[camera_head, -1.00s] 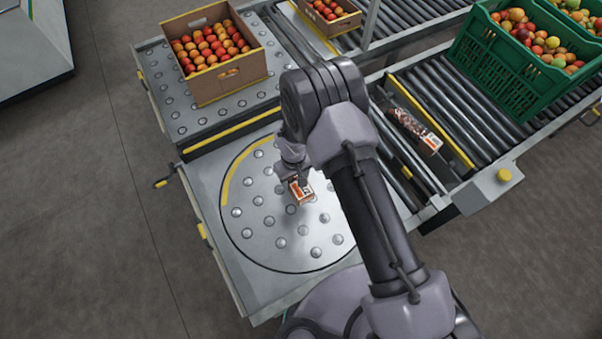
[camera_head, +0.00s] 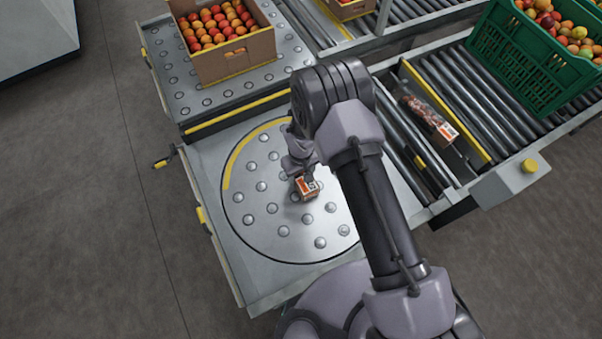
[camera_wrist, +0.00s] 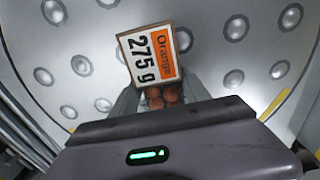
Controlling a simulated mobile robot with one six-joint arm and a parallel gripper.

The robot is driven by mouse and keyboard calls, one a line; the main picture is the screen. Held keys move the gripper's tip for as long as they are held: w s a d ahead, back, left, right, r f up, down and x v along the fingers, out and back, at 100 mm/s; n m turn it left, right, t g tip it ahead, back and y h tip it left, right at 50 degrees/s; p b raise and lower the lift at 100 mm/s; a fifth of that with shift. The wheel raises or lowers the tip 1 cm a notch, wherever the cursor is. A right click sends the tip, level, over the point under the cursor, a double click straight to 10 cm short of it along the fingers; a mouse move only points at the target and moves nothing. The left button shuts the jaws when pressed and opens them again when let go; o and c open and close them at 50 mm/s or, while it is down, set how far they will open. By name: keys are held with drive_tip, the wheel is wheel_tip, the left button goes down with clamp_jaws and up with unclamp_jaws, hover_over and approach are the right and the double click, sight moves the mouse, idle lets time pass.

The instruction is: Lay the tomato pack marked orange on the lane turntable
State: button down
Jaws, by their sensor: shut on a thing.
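The tomato pack marked orange (camera_head: 306,188) is in my gripper (camera_head: 300,173), over the lane turntable (camera_head: 240,226). In the wrist view the pack (camera_wrist: 150,56) shows its label with "Orange" and "275 g", and a few tomatoes show below the label. My gripper (camera_wrist: 160,98) is shut on the pack; its fingers are partly hidden. The turntable is a round steel plate with ball studs and a yellow arc on its rim. I cannot tell whether the pack touches the studs.
The turntable's front is clear.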

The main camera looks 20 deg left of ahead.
drive_tip(key=shift+f+b, duration=0.45)
drive_tip(key=shift+c, duration=2.2)
unclamp_jaws()
wheel_tip(320, 180, up, 18)
drive_tip(key=p, duration=0.6)
drive_tip(key=shift+f+p, duration=0.25)
drive_tip(key=shift+p, duration=0.05)
drive_tip(key=shift+r, duration=0.1)
drive_tip(key=w+d+r+m+t+y, duration=0.1)
drive_tip(key=d+r+m, duration=0.1)
drive_tip(key=d+r, duration=0.5)
drive_tip(key=w+d+r+m, duration=0.1)
drive_tip(key=d+r+m, duration=0.15)
drive_tip(key=r, duration=0.85)
drive_tip(key=w+d+r+m+t+y, duration=0.1)
drive_tip(key=w+d+r+m, duration=0.1)
drive_tip(key=d+r, duration=0.5)
drive_tip(key=s+d+r+m+t, duration=0.2)
drive_tip(key=s+d+r+m, duration=0.2)
drive_tip(key=s, duration=0.4)
drive_tip(key=s+d+r+m+t, duration=0.1)
drive_tip(key=s+d+r+m, duration=0.3)
drive_tip(key=s+d+r, duration=0.3)
wheel_tip(320, 180, up, 2)
drive_tip(key=shift+s+r+t, duration=0.25)
drive_tip(key=shift+s+t, duration=0.15)
drive_tip(key=shift+s, duration=0.05)
